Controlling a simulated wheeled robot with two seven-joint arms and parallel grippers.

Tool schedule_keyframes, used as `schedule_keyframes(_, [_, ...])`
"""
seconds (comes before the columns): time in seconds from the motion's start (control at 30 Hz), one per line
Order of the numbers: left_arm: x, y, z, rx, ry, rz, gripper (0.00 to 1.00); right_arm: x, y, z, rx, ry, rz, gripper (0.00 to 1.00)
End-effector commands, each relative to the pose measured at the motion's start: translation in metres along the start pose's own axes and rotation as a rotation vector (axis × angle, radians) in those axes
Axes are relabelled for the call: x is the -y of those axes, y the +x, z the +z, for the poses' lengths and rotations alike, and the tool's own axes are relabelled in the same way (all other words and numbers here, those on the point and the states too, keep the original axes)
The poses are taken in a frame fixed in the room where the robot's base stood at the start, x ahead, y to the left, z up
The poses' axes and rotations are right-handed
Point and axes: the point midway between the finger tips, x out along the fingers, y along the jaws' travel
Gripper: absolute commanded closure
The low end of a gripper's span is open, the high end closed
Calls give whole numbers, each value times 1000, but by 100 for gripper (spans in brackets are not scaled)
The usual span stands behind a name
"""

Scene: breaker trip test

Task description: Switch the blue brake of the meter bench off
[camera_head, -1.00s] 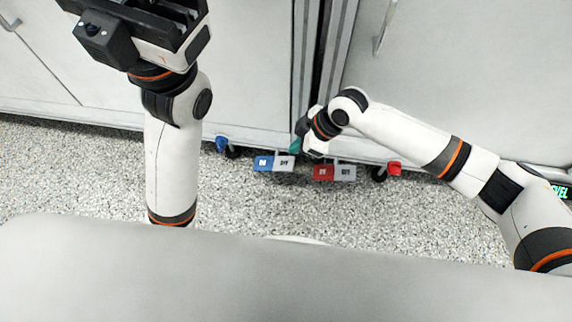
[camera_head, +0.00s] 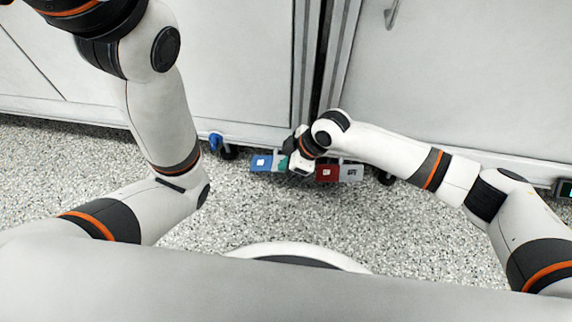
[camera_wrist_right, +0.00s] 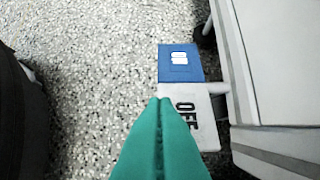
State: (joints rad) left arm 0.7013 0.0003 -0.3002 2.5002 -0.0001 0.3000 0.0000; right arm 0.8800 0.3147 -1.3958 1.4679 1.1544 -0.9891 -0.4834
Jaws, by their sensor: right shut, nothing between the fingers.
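The blue brake (camera_head: 262,163) is a low pedal at the foot of the left cabinet, with a blue half and a white OFF half. In the right wrist view its blue half (camera_wrist_right: 181,62) is clear, and the white OFF half (camera_wrist_right: 205,130) is partly hidden by my fingers. My right gripper (camera_head: 283,166) is shut and empty, pointing down at the OFF half. Its teal fingertips (camera_wrist_right: 160,100) overlap that half's edge near the blue; I cannot tell whether they touch it. My left gripper is out of view; only its arm shows.
A red brake pedal (camera_head: 328,173) with its own white half (camera_head: 352,173) sits just right of my right gripper. White cabinets (camera_head: 240,60) rise behind. Speckled floor (camera_head: 235,205) in front is clear.

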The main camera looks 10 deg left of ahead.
Motion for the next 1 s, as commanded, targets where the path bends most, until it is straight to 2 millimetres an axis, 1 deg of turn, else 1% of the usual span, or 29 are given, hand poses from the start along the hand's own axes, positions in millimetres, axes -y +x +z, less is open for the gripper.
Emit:
schedule_keyframes(0.37, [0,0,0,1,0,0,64,0,0,-1,7,1,1,100])
schedule_keyframes(1.0, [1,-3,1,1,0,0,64,-1,3,-10,126,4,2,100])
